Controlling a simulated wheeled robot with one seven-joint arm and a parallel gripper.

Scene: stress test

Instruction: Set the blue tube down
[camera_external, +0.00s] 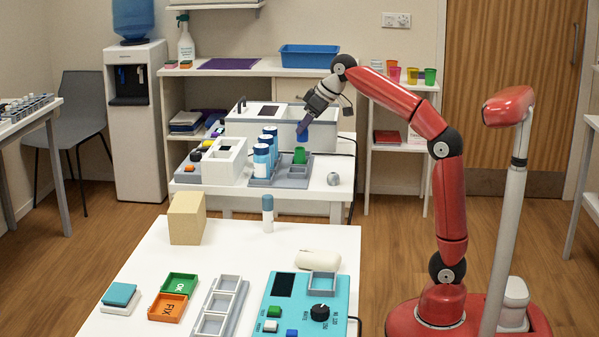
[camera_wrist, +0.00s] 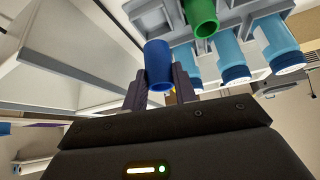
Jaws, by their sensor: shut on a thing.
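My gripper (camera_external: 303,127) is over the back table and shut on the blue tube. In the external view only a small blue part of the tube shows at the fingertips. A grey rack (camera_external: 291,184) stands on the table below; it holds a green tube (camera_external: 300,156) and several blue bottles with white bands (camera_external: 261,160). The green tube (camera_wrist: 201,16) is close to the blue tube in the wrist view. Whether the blue tube touches the rack cannot be seen.
A white machine (camera_external: 240,125) stands behind the rack, and a white box (camera_external: 224,162) is to its left. A metal ball (camera_external: 333,179) lies at the right on the back table (camera_external: 315,200). The front table holds a blue control box (camera_external: 280,313), trays and a beige block (camera_external: 187,218).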

